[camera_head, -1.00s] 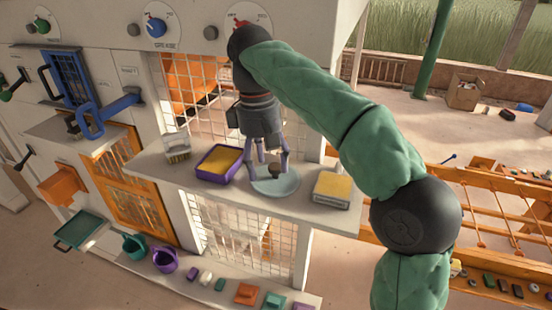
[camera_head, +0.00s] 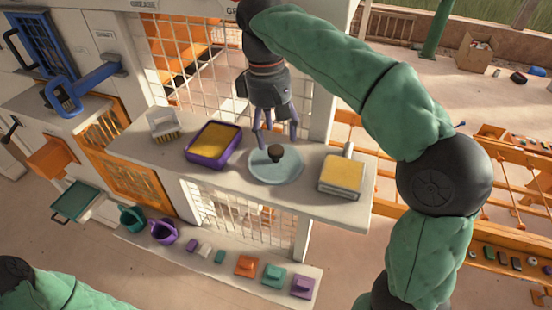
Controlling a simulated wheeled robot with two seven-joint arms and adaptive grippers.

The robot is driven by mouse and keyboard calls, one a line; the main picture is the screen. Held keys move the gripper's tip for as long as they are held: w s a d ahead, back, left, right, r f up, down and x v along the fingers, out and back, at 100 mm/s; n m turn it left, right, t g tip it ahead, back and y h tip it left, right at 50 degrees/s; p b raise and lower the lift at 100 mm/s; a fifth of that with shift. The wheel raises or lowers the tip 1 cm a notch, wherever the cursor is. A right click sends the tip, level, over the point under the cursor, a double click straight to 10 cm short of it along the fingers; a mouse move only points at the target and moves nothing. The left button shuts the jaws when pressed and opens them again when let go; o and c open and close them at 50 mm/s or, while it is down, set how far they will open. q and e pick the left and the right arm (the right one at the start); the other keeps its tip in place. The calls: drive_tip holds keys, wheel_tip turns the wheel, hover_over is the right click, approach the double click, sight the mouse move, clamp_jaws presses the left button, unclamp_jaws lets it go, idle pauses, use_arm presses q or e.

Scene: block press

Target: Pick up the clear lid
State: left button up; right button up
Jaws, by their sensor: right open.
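The clear lid (camera_head: 262,174) is a pale, see-through disc with a dark round knob (camera_head: 275,152) on top. It lies on the light shelf (camera_head: 330,212), between a purple tray and a yellow-topped block. My right gripper (camera_head: 276,137) comes down from above, its purple fingers spread open, just behind and above the knob in the head view. I cannot tell whether a finger touches the lid. Part of my left arm (camera_head: 40,290) shows at the lower left, but its gripper is out of view.
The yellow-topped block (camera_head: 342,174) is close on the right. A wire grid (camera_head: 205,80) rises behind. Several small coloured pieces lie on a lower shelf (camera_head: 215,275).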

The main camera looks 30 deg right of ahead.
sight(275, 149)
drive_tip(key=shift+s+f, duration=0.1)
drive_tip(key=shift+f, duration=0.3)
drive_tip(key=f, duration=0.1)
drive_tip(key=s+f, duration=0.1)
drive_tip(key=f, duration=0.1)
drive_tip(key=shift+s+a, duration=0.3)
drive_tip(key=shift+f, duration=0.3)
drive_tip(key=shift+w+d+f, duration=0.15)
drive_tip(key=shift+w+f, duration=0.05)
drive_tip(key=shift+s, duration=0.1)
drive_tip(key=c, duration=0.8)
clamp_jaws()
